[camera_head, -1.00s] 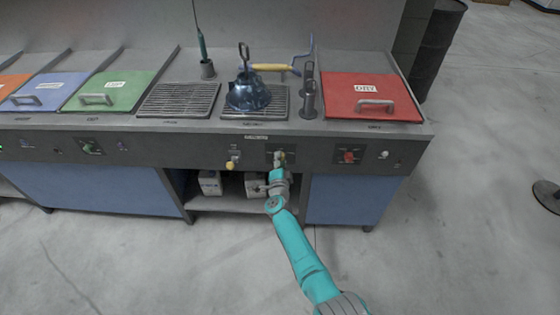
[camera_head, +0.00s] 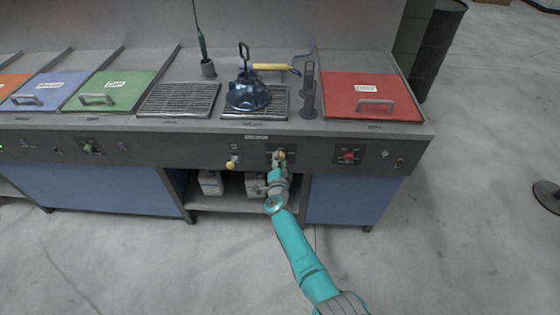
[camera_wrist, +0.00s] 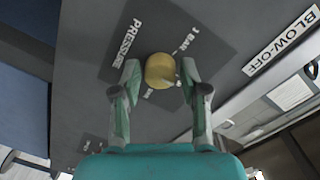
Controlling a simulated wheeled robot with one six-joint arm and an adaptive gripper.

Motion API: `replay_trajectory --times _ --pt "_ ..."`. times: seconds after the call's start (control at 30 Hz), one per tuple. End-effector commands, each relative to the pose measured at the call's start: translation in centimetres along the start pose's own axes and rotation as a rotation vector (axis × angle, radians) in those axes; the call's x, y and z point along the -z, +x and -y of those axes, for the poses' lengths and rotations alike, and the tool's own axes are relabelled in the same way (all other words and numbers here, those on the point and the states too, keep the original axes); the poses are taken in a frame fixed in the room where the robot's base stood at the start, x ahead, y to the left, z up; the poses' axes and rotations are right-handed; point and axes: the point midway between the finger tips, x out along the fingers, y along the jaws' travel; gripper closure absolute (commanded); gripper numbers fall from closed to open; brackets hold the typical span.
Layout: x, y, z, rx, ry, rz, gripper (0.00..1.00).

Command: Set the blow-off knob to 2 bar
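The yellow blow-off knob (camera_wrist: 160,70) sits on a dark plate marked PRESSURE, beside a BLOW-OFF label (camera_wrist: 283,42). My gripper (camera_wrist: 161,76) has one finger on each side of the knob, with a narrow gap showing on both sides. In the head view my gripper (camera_head: 279,165) is at the bench's front panel, right below the knob (camera_head: 280,154). The knob's pointer direction cannot be made out.
Another yellow knob (camera_head: 233,162) is to the left on the panel and a red knob (camera_head: 349,156) to the right. A blue kettle-shaped hood (camera_head: 248,95) stands on a grate above. The floor in front is clear.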

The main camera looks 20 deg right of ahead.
Motion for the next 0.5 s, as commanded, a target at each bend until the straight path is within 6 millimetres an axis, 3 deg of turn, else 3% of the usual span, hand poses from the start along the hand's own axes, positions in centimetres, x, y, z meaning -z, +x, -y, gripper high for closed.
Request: replay_trajectory --times 0.33,0.5 --pt "0.1 0.0 0.0 0.000 0.001 -0.002 0.41" --pt "0.0 -1.0 -0.1 0.000 0.001 -0.002 0.41"
